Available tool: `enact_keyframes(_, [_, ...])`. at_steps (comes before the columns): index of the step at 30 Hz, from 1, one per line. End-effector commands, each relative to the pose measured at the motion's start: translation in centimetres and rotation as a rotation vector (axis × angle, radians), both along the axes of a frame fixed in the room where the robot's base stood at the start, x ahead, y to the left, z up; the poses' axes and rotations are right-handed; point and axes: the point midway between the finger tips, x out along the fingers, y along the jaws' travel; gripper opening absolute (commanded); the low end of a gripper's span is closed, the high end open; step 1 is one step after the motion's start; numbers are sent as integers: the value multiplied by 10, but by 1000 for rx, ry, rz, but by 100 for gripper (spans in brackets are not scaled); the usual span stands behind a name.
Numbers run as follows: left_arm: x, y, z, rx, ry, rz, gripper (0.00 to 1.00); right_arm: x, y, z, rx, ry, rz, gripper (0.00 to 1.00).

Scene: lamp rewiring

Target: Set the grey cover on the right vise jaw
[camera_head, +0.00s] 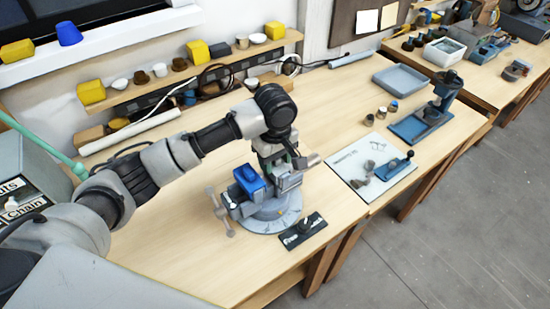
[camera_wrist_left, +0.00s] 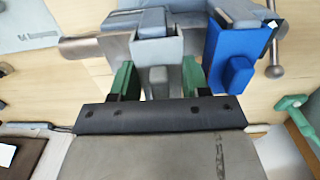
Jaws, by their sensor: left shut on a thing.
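The vise stands on a round grey base (camera_head: 268,218) near the table's front edge. A blue cover (camera_head: 250,181) sits on one jaw; it also shows in the left wrist view (camera_wrist_left: 232,52). My left gripper (camera_wrist_left: 156,82), with green fingers, is shut on the tab of the grey cover (camera_wrist_left: 156,46). In the head view my left gripper (camera_head: 285,160) is above the vise, to the right of the blue cover. The grey cover is at the other jaw; I cannot tell whether it rests fully on it. My right gripper is not in view.
A black tray (camera_head: 302,232) with small parts lies in front of the vise. The vise handle (camera_head: 218,212) sticks out at its left. A white board (camera_head: 350,172) with grey parts lies to the right. The table behind the vise is mostly clear.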

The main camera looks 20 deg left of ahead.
Motion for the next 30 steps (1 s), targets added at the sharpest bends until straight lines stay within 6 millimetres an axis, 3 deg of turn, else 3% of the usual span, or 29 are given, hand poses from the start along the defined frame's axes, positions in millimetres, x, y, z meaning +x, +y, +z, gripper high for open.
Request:
enact_keyframes(9, [0,0,-4,-1,1,0,21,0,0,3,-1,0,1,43])
enact_keyframes(10, [0,0,-4,-1,1,0,51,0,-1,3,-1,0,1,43])
enact_keyframes(15, [0,0,-4,-1,1,0,76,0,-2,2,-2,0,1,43])
enact_keyframes(25, [0,0,0,-1,-2,0,76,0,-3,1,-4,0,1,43])
enact_keyframes(30, [1,-1,22,-3,-4,-2,76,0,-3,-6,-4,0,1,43])
